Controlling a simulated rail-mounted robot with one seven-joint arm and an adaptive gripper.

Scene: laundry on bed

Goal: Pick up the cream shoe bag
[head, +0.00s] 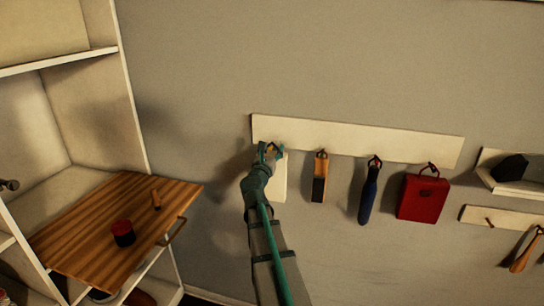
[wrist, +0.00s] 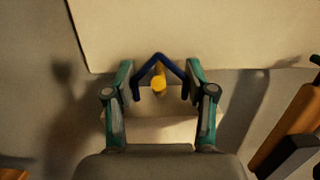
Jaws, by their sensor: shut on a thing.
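The cream shoe bag (head: 280,185) hangs at the left end of the wall rail, partly hidden behind my gripper (head: 271,151). In the wrist view, the bag's pale top (wrist: 150,130) shows below its dark blue loop (wrist: 176,68), which goes around a yellow peg (wrist: 158,84). My gripper (wrist: 160,80) has its two teal fingers on either side of the loop and is shut on the bag at this loop. The bag is still at the peg and close to the wall.
The cream rail (head: 360,138) also holds an orange-and-black brush (head: 320,178), a dark blue item (head: 369,195) and a red bag (head: 423,198) to the right.

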